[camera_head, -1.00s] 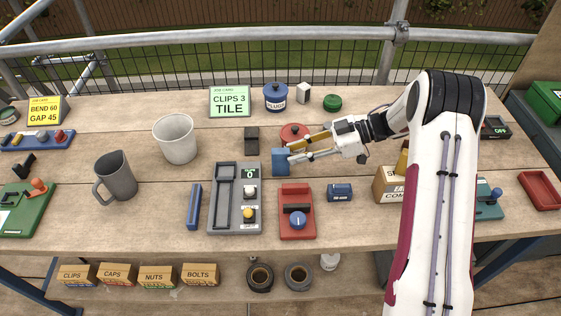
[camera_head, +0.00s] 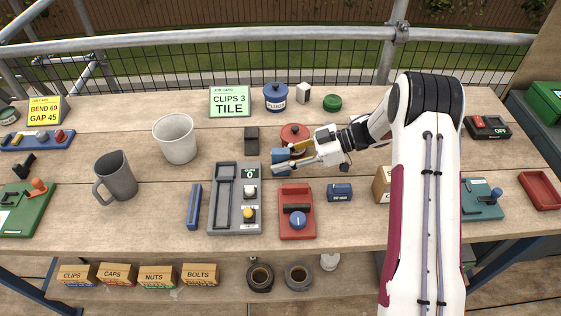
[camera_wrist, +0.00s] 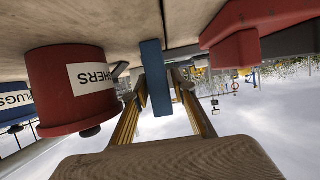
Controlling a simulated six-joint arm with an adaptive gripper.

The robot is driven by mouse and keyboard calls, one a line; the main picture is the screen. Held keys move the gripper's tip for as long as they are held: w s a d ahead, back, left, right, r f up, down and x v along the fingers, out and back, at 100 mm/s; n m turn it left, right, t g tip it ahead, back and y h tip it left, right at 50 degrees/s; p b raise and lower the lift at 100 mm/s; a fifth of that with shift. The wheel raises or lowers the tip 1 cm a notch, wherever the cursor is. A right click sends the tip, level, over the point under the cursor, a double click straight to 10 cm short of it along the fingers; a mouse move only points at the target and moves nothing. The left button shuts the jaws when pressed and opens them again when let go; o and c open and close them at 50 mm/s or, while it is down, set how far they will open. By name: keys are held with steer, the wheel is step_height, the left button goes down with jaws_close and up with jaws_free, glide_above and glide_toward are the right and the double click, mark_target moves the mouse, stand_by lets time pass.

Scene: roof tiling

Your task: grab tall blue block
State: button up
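The tall blue block (camera_head: 279,155) stands upright on the bench, above and right of the grey control panel in the head view. My gripper (camera_head: 284,158) reaches it from the right, with one finger on each side of it. In the wrist view the blue block (camera_wrist: 156,70) stands between the two fingers (camera_wrist: 157,88). The fingers look open around it, with their tips close to its sides. Whether either finger touches it is hard to tell. Part of the block is hidden behind the fingers in the head view.
A red washers canister (camera_head: 293,130) stands close behind the block; it also fills the left of the wrist view (camera_wrist: 75,88). A red device (camera_head: 297,221) with a blue knob lies in front. The grey panel (camera_head: 234,228) and a dark block (camera_head: 252,140) are to the left.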

jaws_close()
steer(key=shift+r, duration=0.15)
steer(key=shift+r, duration=4.9)
